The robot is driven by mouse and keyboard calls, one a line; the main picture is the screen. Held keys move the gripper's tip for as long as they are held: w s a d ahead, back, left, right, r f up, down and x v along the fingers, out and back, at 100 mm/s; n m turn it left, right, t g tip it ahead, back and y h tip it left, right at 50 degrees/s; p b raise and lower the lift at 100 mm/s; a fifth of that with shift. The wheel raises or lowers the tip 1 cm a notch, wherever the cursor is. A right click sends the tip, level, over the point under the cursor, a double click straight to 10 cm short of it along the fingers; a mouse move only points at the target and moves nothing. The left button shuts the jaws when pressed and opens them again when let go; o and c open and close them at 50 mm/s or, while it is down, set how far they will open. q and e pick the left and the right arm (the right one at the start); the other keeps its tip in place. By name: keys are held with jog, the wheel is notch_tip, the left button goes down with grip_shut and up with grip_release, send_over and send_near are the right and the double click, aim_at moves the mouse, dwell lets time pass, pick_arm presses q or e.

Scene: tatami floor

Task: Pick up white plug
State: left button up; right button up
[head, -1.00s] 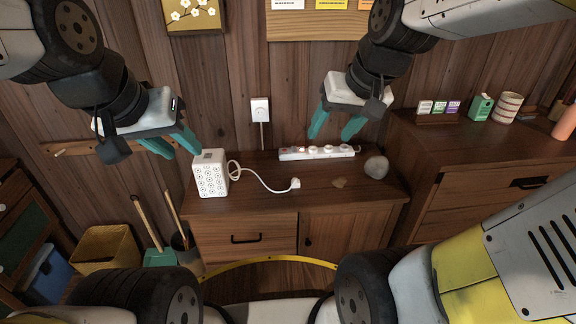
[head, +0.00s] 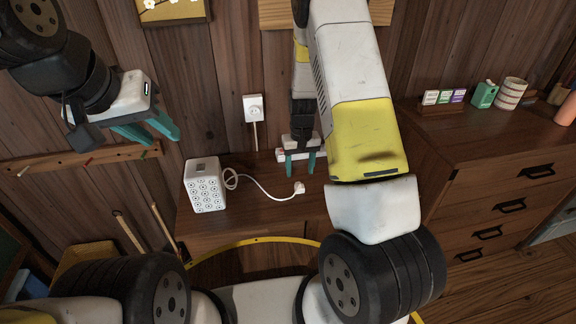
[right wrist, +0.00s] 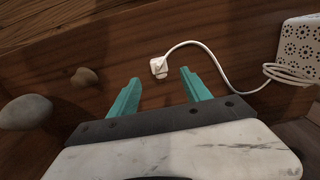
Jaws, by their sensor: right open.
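The white plug (head: 299,188) lies on the brown cabinet top (head: 255,215), at the end of a white cord that runs to a white patterned box (head: 205,188). My right gripper (head: 300,171) is open and empty, over the cabinet just behind the plug in the head view. In the right wrist view the plug (right wrist: 158,67) shows between and slightly beyond the open fingertips (right wrist: 161,77). I cannot tell the height gap between them. My left gripper (head: 150,131) is open and empty, in the air up and left of the box.
A white power strip (head: 320,153) lies behind my right gripper, partly hidden by my arm. Two stones (right wrist: 83,78) (right wrist: 25,112) lie left in the right wrist view. A wall outlet (head: 253,107) is above the cabinet. A drawer chest (head: 480,150) stands at right.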

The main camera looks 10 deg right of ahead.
aim_at(300, 186)
notch_tip(300, 186, down, 8)
jog(key=shift+w+f, duration=0.1)
dwell(0.4)
jog(key=shift+c, duration=0.3)
jog(key=shift+d, duration=0.1)
grip_shut()
